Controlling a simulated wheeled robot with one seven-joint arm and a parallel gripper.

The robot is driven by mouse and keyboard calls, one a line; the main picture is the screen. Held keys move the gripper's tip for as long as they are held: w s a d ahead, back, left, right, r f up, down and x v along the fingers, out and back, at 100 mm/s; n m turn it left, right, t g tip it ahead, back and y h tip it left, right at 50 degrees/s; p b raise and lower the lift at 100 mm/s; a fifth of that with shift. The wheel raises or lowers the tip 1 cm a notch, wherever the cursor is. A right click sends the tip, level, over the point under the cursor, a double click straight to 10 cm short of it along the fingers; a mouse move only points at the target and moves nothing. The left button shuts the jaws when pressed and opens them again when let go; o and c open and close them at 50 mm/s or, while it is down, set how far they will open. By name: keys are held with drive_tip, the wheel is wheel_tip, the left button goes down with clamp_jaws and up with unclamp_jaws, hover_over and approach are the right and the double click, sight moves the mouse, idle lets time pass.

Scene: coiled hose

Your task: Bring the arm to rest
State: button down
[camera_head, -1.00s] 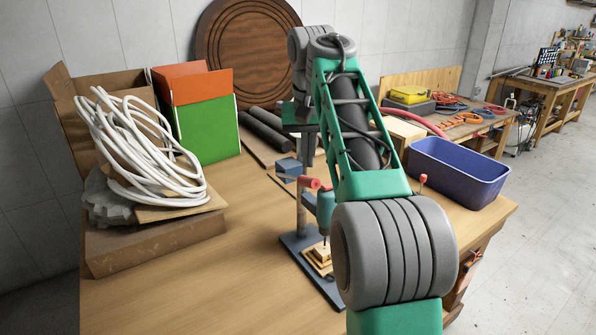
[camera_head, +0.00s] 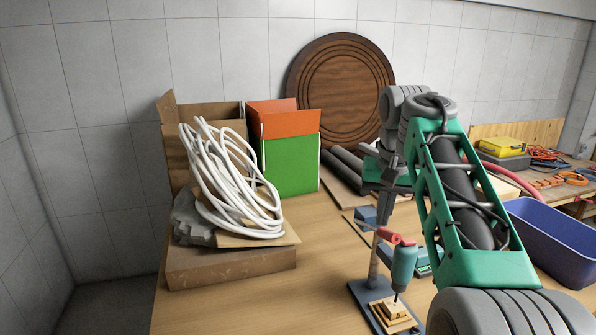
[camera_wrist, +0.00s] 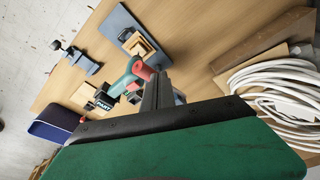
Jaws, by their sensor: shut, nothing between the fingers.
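My arm is a green frame with grey joints, reaching out over the wooden workbench (camera_head: 235,305) in the head view. In the wrist view my gripper (camera_wrist: 157,88) shows as grey fingers closed together, with nothing between them. The green hand fills the lower part of that view. The fingertips point toward a drill in a stand and overlap it in the picture; I cannot tell the gap. The coiled white hose (camera_head: 232,195) lies heaped at the left of the bench, over a board and a grey lump. It also shows at the right of the wrist view (camera_wrist: 275,88).
A green and orange box (camera_head: 290,165) stands behind the hose, with a round wooden disc (camera_head: 340,85) against the wall. The teal drill (camera_head: 403,262) stands below my arm. A blue bin (camera_head: 556,230) is at the right.

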drive_tip(key=s+a+f+n+t+b, duration=0.1)
drive_tip(key=s+a+f, duration=0.3)
drive_tip(key=s+f, duration=0.5)
drive_tip(key=s+a+f+n+t, duration=0.1)
drive_tip(key=s+a+f, duration=0.3)
drive_tip(key=s+f, duration=0.5)
wheel_tip(320, 180, down, 3)
drive_tip(key=shift+s+a+f+n+b, duration=0.1)
drive_tip(key=shift+s+a+n+b, duration=0.25)
drive_tip(key=shift+n, duration=0.25)
idle(1.0)
